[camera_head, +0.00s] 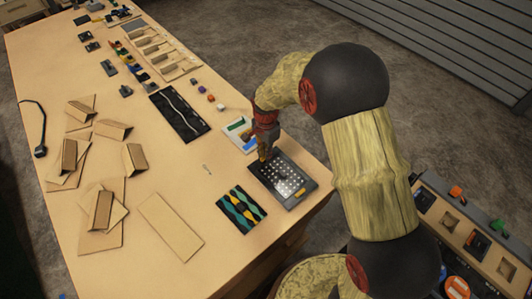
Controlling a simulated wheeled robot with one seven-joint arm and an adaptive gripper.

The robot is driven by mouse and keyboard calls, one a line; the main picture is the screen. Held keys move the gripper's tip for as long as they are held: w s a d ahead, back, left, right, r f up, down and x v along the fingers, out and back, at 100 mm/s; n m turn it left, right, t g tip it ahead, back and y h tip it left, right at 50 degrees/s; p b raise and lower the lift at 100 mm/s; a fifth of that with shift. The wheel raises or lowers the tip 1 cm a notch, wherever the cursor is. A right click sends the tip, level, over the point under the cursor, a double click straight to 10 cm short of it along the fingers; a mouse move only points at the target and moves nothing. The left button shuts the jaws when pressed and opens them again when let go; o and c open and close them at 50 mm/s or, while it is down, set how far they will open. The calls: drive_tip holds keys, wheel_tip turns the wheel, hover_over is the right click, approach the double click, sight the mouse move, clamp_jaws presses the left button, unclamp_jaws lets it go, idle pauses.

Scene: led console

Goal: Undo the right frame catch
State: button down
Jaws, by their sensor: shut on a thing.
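The LED console (284,181) is a dark flat panel with rows of pale dots. It lies near the right edge of the wooden table. My gripper (264,154) points down at the console's far edge, near its upper left corner. Its jaws are shut on a small part there, apparently a frame catch, which the fingers mostly hide. A small orange part (300,192) shows at the console's near right side. Whether the catch is turned or lifted is too small to tell.
A panel with green and yellow wavy strips (241,210) lies left of the console. A white tray with coloured pieces (238,130) lies just behind my gripper. A black panel (180,113) and cardboard pieces (170,226) lie further left. A parts rack (468,235) stands at right.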

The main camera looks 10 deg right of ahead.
idle(0.4)
drive_tip(key=c, duration=1.9)
unclamp_jaws()
drive_tip(key=shift+r, duration=0.1)
wheel_tip(320, 180, up, 12)
